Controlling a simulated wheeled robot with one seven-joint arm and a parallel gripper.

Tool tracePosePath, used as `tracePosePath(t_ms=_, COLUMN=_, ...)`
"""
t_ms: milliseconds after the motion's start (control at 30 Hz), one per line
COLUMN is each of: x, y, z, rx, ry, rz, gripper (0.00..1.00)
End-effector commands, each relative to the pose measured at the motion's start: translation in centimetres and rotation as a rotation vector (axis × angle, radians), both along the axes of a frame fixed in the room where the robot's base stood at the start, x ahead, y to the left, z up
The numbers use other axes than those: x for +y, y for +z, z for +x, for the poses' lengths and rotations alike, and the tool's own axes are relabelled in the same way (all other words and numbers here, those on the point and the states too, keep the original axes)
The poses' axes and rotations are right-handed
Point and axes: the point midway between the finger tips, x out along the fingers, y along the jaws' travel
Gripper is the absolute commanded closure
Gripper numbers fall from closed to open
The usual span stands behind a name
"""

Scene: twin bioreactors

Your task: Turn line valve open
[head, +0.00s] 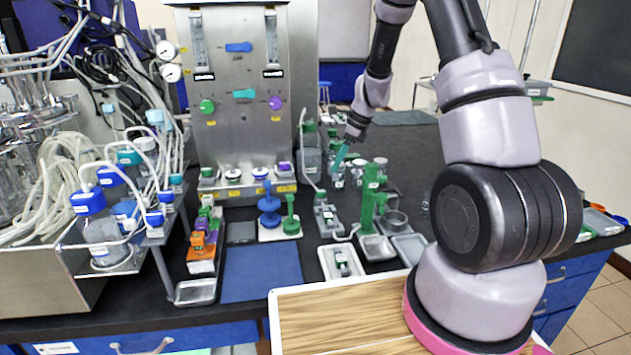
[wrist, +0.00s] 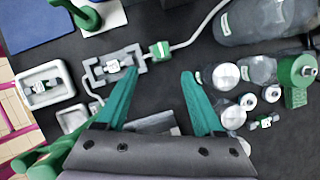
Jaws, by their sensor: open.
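A pale tube runs into a small grey block (wrist: 98,72) in the wrist view. A white-labelled fitting (wrist: 112,66), apparently the line valve, sits in the block, and a green clip (wrist: 160,51) is on the tube beside it. The block also shows in the head view (head: 325,222), on the black bench. I cannot tell the valve's setting. My gripper (wrist: 160,76) has its teal fingers spread, with nothing between them. In the wrist view the left fingertip appears close to the block's right end. In the head view my gripper (head: 340,158) hangs behind the block, above the bench.
Clear bottles (wrist: 225,76) with a green-capped one (wrist: 297,70) crowd the right of the wrist view. A green stand (head: 369,208) is right of the block. A white tray (head: 326,270) with a small fitting lies in front. A steel control panel (head: 240,130) stands behind.

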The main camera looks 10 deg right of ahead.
Motion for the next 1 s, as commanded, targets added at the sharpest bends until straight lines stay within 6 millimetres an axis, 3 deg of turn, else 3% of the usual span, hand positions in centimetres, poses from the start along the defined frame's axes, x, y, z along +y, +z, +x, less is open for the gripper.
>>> tracePosePath(t_ms=167, x=0.4, y=-1.6, z=0.2, rx=0.012, ry=-0.017, rz=0.003, gripper=0.31)
tracePosePath(t_ms=600, x=3.1, y=-8.8, z=1.3, rx=0.012, ry=-0.013, rz=0.003, gripper=0.31)
tracePosePath(t_ms=800, x=3.7, y=-10.3, z=1.6, rx=0.008, ry=-0.013, rz=0.002, gripper=0.31)
tracePosePath(t_ms=1000, x=3.8, y=-10.5, z=1.7, rx=0.008, ry=-0.013, rz=0.002, gripper=0.31)
